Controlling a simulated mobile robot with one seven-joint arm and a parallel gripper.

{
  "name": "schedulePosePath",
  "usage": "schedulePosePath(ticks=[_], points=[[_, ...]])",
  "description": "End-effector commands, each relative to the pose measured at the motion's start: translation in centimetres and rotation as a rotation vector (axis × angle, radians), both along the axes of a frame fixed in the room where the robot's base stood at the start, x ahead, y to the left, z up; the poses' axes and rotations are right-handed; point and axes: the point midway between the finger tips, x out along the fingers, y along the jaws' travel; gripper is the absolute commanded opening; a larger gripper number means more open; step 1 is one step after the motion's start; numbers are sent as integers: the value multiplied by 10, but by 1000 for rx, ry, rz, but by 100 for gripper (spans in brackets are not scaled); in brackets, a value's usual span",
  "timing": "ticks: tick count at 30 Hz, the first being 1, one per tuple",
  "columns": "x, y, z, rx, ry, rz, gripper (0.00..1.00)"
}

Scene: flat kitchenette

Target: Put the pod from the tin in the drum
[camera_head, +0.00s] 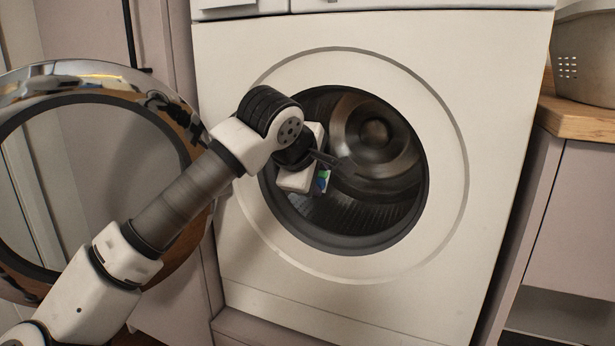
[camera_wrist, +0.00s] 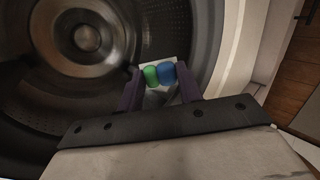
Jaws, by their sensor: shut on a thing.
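The pod (camera_head: 322,182), white with green and blue parts, is held by my gripper (camera_head: 326,172) at the opening of the washing machine's drum (camera_head: 350,214). In the wrist view the pod (camera_wrist: 158,74) sits between the two fingertips of my gripper (camera_wrist: 160,84), which is shut on it. The drum interior (camera_wrist: 40,105) lies beyond and to the left of the pod there. The drum looks empty where it shows; my gripper and wrist hide its left part in the head view. The tin is not in view.
The round door (camera_head: 90,82) of the washing machine (camera_head: 500,80) stands open at the left, behind my arm. The dark door rim (camera_head: 424,190) surrounds the opening. A wooden counter (camera_head: 580,120) with a pale basket (camera_head: 585,60) is at the right. The drum's right side is free.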

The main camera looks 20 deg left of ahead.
Motion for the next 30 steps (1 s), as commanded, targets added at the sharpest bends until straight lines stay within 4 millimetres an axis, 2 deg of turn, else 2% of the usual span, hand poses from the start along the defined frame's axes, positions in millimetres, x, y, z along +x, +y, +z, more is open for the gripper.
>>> schedulePosePath(ticks=[30], points=[[140,-5,-25,-1,1,1,26]])
